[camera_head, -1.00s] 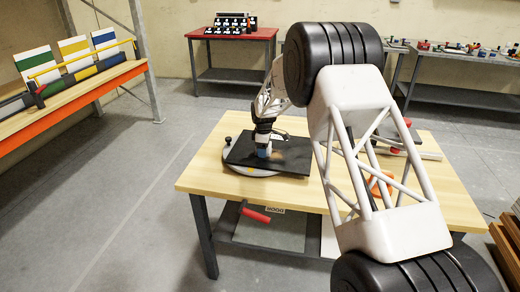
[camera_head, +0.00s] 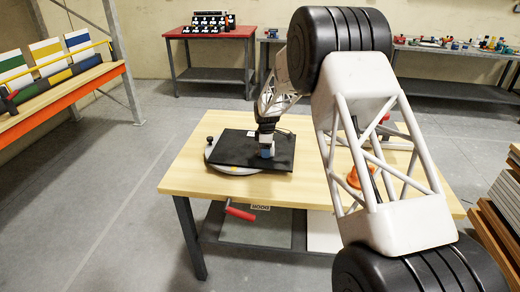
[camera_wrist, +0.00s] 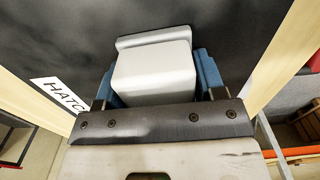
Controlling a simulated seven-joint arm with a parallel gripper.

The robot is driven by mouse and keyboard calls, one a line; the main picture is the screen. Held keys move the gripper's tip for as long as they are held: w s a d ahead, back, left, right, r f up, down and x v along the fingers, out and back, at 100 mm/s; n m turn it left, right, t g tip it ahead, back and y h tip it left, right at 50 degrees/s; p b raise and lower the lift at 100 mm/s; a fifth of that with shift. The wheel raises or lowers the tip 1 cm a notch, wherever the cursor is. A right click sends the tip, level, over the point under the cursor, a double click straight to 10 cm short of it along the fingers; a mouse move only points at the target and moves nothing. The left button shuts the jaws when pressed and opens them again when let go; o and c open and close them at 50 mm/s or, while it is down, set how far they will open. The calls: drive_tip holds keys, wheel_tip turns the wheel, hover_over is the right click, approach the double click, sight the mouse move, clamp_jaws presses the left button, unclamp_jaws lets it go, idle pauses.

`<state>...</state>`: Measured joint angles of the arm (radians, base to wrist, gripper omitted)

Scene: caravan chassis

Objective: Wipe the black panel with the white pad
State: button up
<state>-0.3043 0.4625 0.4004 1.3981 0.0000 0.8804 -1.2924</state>
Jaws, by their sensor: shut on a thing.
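The black panel (camera_head: 230,148) lies flat on a pale round disc (camera_head: 214,160) on the wooden table. My gripper (camera_head: 266,153) points down over the panel's right half. In the wrist view, the blue fingers of my gripper (camera_wrist: 157,80) are shut on the white pad (camera_wrist: 155,68), one finger on each side. The pad's wider far edge lies against or very near the panel (camera_wrist: 230,30); I cannot tell contact for sure. The panel looks dark with faint paler patches in the wrist view. The pad's underside is hidden.
The wooden table (camera_head: 190,180) has bare room left of the panel. A red-handled clamp (camera_head: 240,213) hangs at its front edge. An orange object (camera_head: 358,178) sits to the right behind my arm.

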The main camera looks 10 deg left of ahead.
sight(252, 152)
drive_tip(key=shift+s+d, duration=0.15)
drive_tip(key=shift+s, duration=0.15)
drive_tip(key=shift+w+a, duration=0.2)
drive_tip(key=shift+a, duration=3.3)
drive_tip(key=shift+a+r, duration=0.1)
drive_tip(key=shift+a, duration=0.25)
drive_tip(key=shift+a+f, duration=0.2)
drive_tip(key=shift+a, duration=2.05)
drive_tip(key=shift+w+d+r, duration=0.1)
drive_tip(key=shift+d+r, duration=0.1)
drive_tip(key=shift+d, duration=0.7)
drive_tip(key=shift+d+f, duration=0.1)
drive_tip(key=shift+d, duration=0.25)
drive_tip(key=d, duration=0.3)
drive_tip(key=shift+d+f, duration=0.1)
drive_tip(key=shift+d+r, duration=0.2)
drive_tip(key=shift+d, duration=0.55)
drive_tip(key=shift+d+r, duration=0.15)
drive_tip(key=shift+d, duration=0.55)
drive_tip(key=shift+s+d+f, duration=0.15)
drive_tip(key=shift+s+d, duration=0.05)
drive_tip(key=shift+d, duration=1.3)
drive_tip(key=r, duration=0.2)
drive_tip(key=shift+d+r, duration=0.3)
drive_tip(key=shift+r, duration=2.75)
